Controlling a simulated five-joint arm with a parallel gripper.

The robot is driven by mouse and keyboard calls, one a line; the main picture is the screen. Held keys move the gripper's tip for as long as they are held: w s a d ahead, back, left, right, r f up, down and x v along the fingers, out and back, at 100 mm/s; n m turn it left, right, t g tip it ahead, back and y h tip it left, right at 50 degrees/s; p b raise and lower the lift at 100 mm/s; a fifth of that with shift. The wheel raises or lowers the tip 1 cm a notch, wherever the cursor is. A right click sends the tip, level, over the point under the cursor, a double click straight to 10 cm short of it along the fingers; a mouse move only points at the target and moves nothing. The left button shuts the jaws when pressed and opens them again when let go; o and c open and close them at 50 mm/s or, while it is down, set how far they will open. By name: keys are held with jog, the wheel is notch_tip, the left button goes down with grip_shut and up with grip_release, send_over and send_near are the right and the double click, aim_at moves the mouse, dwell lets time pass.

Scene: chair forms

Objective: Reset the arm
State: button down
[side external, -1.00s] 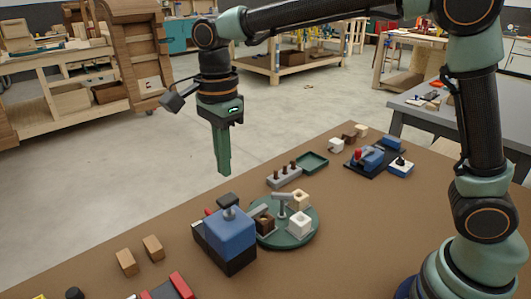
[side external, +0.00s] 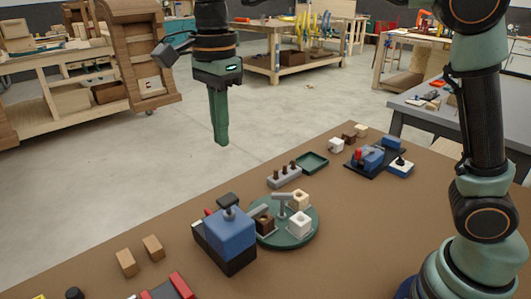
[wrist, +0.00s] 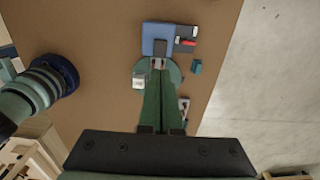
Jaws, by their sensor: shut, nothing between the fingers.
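My gripper (side external: 221,144) hangs in the air above and beyond the far edge of the brown table (side external: 370,245) in the side external view. Its green fingers are together, point down and hold nothing. In the wrist view the shut fingers (wrist: 157,66) reach over the round green turntable (wrist: 175,74) and partly hide it. My arm's upper links run out of the top of the side external view.
A blue box-shaped device (side external: 228,232) stands beside the green turntable, which carries blocks. A grey peg holder (side external: 284,176), a green tray (side external: 312,162) and another blue device (side external: 370,158) are farther back. Two wooden blocks (side external: 152,247) lie at left.

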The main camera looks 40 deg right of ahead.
jog(key=s+d+f+n+t, duration=0.2)
jog(key=s+d+n, duration=0.3)
jog(key=d+n, duration=0.4)
jog(key=s+d+f+n+t, duration=0.3)
jog(key=s+d+n, duration=0.3)
jog(key=d+n, duration=0.3)
jog(key=shift+s+t, duration=0.2)
jog(key=shift+t, duration=0.1)
